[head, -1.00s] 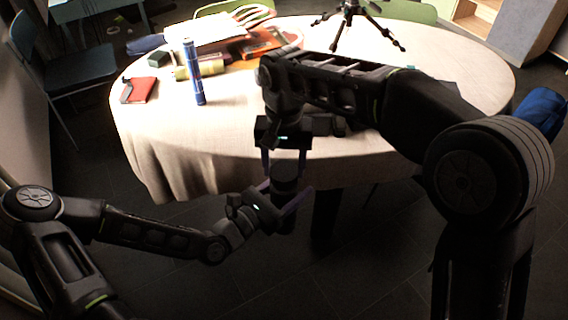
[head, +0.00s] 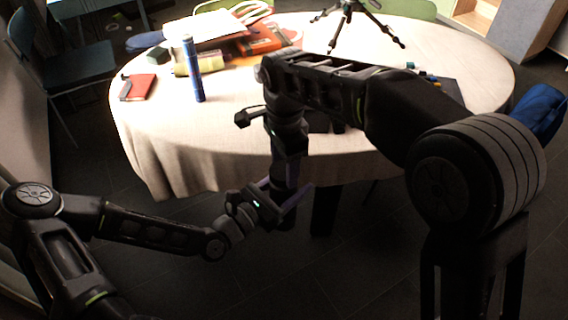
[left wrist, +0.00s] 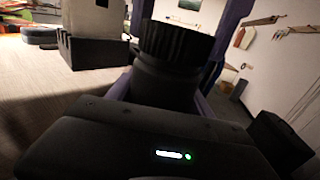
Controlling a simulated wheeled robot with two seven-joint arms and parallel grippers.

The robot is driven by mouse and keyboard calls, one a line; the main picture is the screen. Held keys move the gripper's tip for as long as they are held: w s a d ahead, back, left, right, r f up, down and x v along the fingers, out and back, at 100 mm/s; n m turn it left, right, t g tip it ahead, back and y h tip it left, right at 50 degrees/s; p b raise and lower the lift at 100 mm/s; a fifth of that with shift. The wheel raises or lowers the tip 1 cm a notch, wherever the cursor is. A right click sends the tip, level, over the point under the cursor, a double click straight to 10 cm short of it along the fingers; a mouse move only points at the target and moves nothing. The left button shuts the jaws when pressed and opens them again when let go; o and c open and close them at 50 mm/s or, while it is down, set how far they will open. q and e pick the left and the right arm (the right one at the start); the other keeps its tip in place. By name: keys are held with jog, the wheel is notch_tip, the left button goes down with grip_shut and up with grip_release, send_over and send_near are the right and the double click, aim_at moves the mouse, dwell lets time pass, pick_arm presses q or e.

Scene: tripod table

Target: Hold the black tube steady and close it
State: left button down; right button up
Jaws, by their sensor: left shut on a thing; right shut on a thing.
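The black tube (left wrist: 163,88) is upright in the left wrist view, with a ridged black cap (left wrist: 176,42) on its top. In the head view only a dark bit of the tube (head: 287,222) shows, in front of the table's near edge. My left gripper (head: 283,192) is shut on the tube's body from the side. My right gripper (head: 287,176) comes down from above and is shut on the cap. Its purple finger also shows beside the cap in the left wrist view. Whether the cap is fully seated cannot be told.
The round table (head: 200,155) with a pale cloth stands just behind the grippers. A blue cylinder (head: 193,72), a red notebook (head: 138,87), several other items and a small tripod (head: 350,22) are on it. The floor in front is clear.

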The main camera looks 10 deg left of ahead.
jog(key=m, duration=0.5)
jog(key=shift+m, duration=0.4)
jog(key=m, duration=0.5)
jog(key=shift+s+m, duration=0.1)
jog(key=shift+m, duration=0.3)
jog(key=m, duration=0.2)
jog(key=shift+a+m, duration=0.1)
jog(key=shift+m, duration=0.3)
jog(key=m, duration=0.3)
jog(key=shift+s+f, duration=0.2)
jog(key=shift+f, duration=0.1)
jog(key=shift+s+f+m, duration=0.1)
jog(key=shift+f+m, duration=0.2)
jog(key=shift+m, duration=0.4)
jog(key=shift+r+m, duration=0.1)
jog(key=shift+m, duration=0.3)
jog(key=shift+r+m, duration=0.4)
jog(key=shift+m, duration=0.1)
jog(key=shift+w, duration=0.2)
